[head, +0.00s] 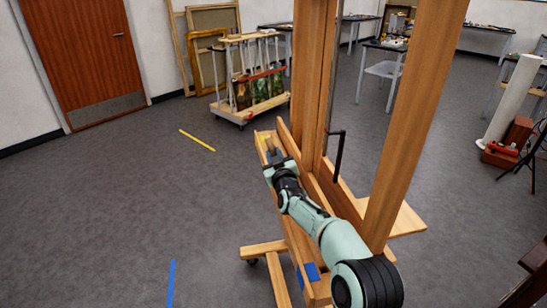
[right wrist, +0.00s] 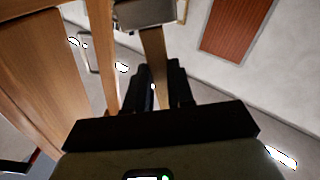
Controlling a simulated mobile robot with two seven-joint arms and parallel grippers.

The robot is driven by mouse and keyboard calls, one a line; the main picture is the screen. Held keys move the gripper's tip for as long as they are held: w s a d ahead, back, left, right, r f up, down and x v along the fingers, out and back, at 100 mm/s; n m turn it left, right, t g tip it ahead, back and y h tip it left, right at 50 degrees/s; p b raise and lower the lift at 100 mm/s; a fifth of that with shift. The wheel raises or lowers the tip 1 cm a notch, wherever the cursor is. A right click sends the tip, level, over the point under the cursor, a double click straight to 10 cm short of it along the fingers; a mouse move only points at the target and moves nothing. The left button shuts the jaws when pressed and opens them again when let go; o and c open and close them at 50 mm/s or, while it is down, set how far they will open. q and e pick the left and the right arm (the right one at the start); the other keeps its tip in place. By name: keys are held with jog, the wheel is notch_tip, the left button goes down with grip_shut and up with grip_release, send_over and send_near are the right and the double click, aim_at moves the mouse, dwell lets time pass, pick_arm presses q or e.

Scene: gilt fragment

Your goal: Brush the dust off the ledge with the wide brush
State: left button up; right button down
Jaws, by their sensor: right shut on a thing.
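The wooden easel's ledge (head: 292,238) runs from the lower middle of the head view up toward its far end. My right arm reaches along it, with the right gripper (head: 273,160) over the far part. In the right wrist view the right gripper (right wrist: 160,80) is shut on the wooden handle of the wide brush (right wrist: 153,55). The brush's broad grey metal band (right wrist: 145,14) shows at the top edge; its bristles are out of that view. In the head view the brush is small and mostly hidden by the gripper. I cannot make out dust on the ledge. My left gripper is out of view.
The easel's uprights (head: 402,120) and a black handle (head: 338,155) rise beside my right arm. Blue tape (head: 309,273) is on the ledge's near part. A wheeled rack (head: 250,85) stands behind. Open grey floor (head: 120,200) lies to the left.

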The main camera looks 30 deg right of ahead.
jog(key=shift+b+v, duration=1.15)
jog(key=shift+v, duration=0.95)
jog(key=b+v, duration=0.1)
jog(key=v, duration=0.5)
jog(key=shift+a, duration=0.1)
notch_tip(320, 180, up, 9)
jog(key=p, duration=0.7)
jog(key=shift+r, duration=0.2)
jog(key=shift+s, duration=0.15)
